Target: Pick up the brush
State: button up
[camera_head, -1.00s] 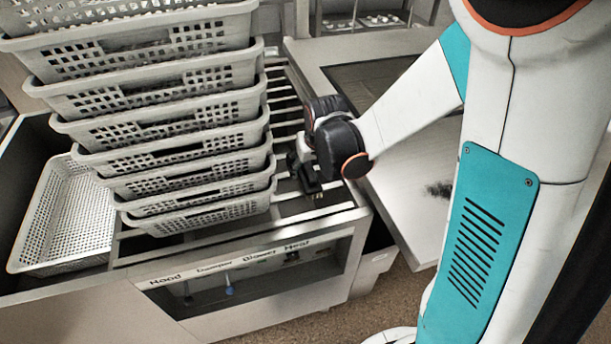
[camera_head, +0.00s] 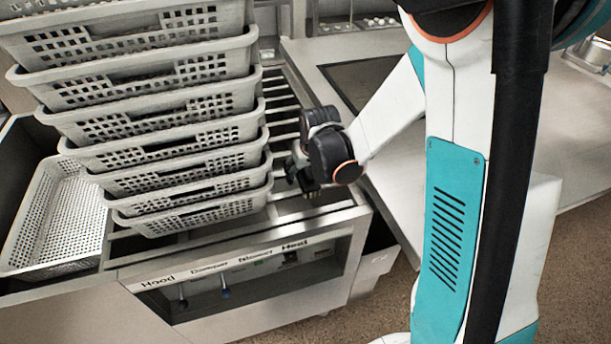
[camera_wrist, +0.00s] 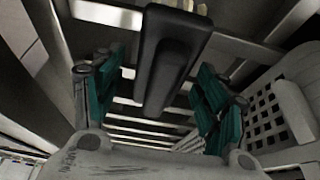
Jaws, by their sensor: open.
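The brush (camera_wrist: 172,52) is a dark, blocky thing with a handle, seen in the middle of the wrist view. Pale yellowish bits, perhaps bristles, show at its far end by the top edge. My gripper (camera_wrist: 160,84) is open, with a teal-padded finger on each side of the brush. I see no clear contact between the fingers and the brush. In the head view my gripper (camera_head: 300,172) points down over the slatted metal top, right of the basket stack. The brush is small and dark there, and hard to tell from the gripper.
A tall stack of perforated grey baskets (camera_head: 190,168) stands close to the left of my gripper. A lone basket (camera_head: 62,215) sits in the bay at left. Metal slats (camera_head: 283,100) run behind the gripper. A pale counter (camera_head: 392,180) lies to the right.

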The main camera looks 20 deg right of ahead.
jog(key=shift+f+b, duration=0.25)
jog(key=shift+b, duration=0.05)
dwell(0.5)
jog(key=c, duration=1.2)
